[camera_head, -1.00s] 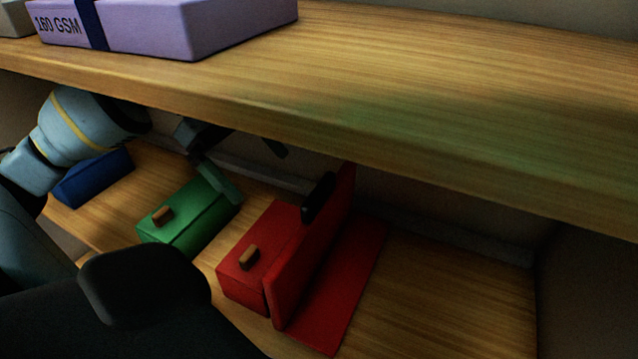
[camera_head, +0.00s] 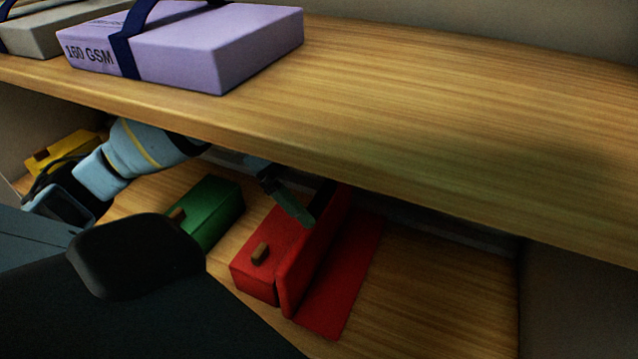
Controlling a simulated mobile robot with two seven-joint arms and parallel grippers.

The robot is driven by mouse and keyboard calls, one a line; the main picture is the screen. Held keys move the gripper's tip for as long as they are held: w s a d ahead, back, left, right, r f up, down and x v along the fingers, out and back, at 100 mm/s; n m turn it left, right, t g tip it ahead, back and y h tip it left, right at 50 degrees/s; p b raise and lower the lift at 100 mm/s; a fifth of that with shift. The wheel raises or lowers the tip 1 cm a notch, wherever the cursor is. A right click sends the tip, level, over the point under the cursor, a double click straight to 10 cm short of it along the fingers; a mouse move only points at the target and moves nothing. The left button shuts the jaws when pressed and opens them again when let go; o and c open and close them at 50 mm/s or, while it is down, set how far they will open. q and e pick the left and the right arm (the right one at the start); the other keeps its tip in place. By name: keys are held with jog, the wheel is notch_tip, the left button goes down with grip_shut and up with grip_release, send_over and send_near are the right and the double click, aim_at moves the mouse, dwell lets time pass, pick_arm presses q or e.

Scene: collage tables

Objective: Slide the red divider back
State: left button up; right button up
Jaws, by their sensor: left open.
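The red divider (camera_head: 312,256) is an upright panel with a dark handle (camera_head: 324,197) near its top back. It stands on a flat red base (camera_head: 348,285), right beside a red box (camera_head: 262,238) with a small wooden knob. My left gripper (camera_head: 300,206) reaches in under the upper shelf from the left. It is open, with one grey finger above the red box, just left of the handle. The other finger is hard to make out, and contact with the handle cannot be told. My right gripper is not in view.
The upper shelf (camera_head: 420,130) hangs low over the gripper and carries a purple 160 GSM pack (camera_head: 230,60). A green box (camera_head: 213,208) stands left of the red box, a yellow box (camera_head: 62,150) at far left. The lower board (camera_head: 440,290) is bare at right.

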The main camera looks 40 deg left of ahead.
pick_arm(q)
jog(key=shift+w+d+f, duration=0.1)
jog(key=shift+d+f, duration=0.35)
jog(key=c, duration=1.3)
